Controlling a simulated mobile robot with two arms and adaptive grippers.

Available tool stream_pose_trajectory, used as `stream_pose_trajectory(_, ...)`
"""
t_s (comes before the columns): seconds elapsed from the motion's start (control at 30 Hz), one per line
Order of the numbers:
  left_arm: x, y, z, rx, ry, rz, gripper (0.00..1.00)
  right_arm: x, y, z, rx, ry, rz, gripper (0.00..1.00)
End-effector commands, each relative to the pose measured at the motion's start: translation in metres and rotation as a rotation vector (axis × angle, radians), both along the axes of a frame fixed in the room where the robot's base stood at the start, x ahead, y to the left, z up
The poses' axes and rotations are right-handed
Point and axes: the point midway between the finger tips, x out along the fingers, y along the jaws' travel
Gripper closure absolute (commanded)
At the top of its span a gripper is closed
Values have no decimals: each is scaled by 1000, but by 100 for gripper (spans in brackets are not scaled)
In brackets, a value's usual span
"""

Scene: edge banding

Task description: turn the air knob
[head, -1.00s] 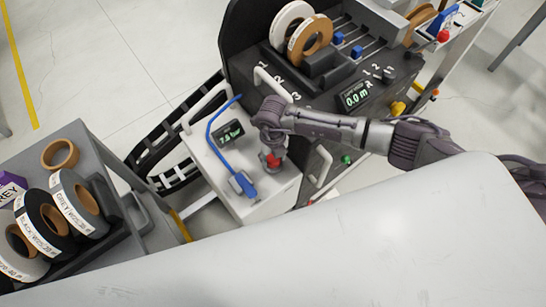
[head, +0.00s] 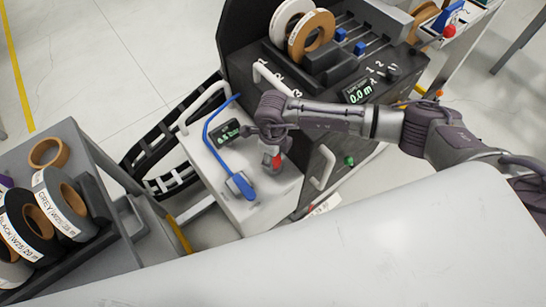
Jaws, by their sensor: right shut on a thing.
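The air unit is a white box (head: 226,189) with a small black pressure display (head: 228,132) showing green digits, too small to read surely. A red air knob (head: 276,163) stands on its top, partly hidden by my right gripper. My right gripper (head: 274,153) reaches down from above and is shut on the red knob. A blue hose (head: 207,139) curves over the box to a blue fitting (head: 240,186) left of the knob. My left gripper is not in view.
The dark banding machine (head: 318,93) with tape rolls (head: 310,34) and a length display (head: 358,91) stands behind. A grey cart with tape rolls (head: 60,200) is at the left. A pale surface (head: 380,235) fills the front. A white handle (head: 323,167) is right of the box.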

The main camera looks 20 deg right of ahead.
Motion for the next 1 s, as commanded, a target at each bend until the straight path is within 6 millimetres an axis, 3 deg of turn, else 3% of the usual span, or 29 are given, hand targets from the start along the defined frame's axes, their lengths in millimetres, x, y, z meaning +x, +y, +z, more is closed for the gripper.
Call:
stream_pose_trajectory(0.47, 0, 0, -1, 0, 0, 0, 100, 0, 0, 0, 1, -1, 16, 86)
stream_pose_trajectory(0.5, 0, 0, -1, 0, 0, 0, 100, 0, 0, 0, 1, -1, 16, 50)
stream_pose_trajectory(0.63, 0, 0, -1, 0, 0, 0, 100, 0, 0, 0, 1, -1, 15, 28)
stream_pose_trajectory(1.0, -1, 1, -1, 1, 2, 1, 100, 0, 0, 2, 1, -1, 15, 26)
